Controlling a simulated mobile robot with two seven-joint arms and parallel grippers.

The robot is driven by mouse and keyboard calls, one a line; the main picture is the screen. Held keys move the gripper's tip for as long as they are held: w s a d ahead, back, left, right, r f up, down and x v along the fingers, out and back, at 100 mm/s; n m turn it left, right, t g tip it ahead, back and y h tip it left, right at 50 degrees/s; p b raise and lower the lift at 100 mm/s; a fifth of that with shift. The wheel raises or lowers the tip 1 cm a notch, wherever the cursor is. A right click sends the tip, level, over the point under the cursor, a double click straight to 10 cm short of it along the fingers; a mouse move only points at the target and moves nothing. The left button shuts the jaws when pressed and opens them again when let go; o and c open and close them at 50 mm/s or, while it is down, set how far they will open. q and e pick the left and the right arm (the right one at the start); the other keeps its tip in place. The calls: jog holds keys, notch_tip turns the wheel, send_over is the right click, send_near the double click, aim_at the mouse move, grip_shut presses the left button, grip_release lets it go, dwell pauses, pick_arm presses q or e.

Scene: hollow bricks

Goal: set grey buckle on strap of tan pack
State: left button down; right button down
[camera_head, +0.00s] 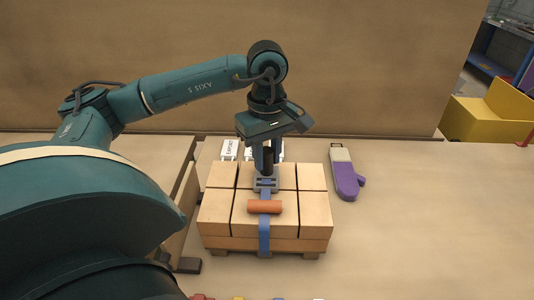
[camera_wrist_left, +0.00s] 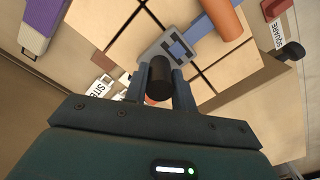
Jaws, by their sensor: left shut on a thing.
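The tan pack (camera_head: 215,225) is a block of tan bricks on a low pallet, with dark gaps between the bricks. A blue strap (camera_head: 264,238) runs over its top and down its front. The grey buckle (camera_head: 265,185) is a flat frame at the strap on the pack's top; in the wrist view the buckle (camera_wrist_left: 152,52) shows blue strap (camera_wrist_left: 210,45) through its opening. I cannot tell whether it rests on the strap. My left gripper (camera_head: 267,160) is shut on a dark upright knob (camera_wrist_left: 159,80) above the buckle. My right gripper is out of view.
An orange roller (camera_head: 265,207) lies across the strap, close in front of the buckle. A purple mitt-like object (camera_head: 346,178) lies right of the pack. White label cards (camera_head: 230,148) stand behind it. A yellow bin (camera_head: 490,115) is far right.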

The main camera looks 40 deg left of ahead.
pick_arm(q)
jog(key=shift+f, duration=0.25)
jog(key=c, duration=1.2)
grip_release()
jog(key=shift+r, duration=0.1)
jog(key=shift+o, duration=0.3)
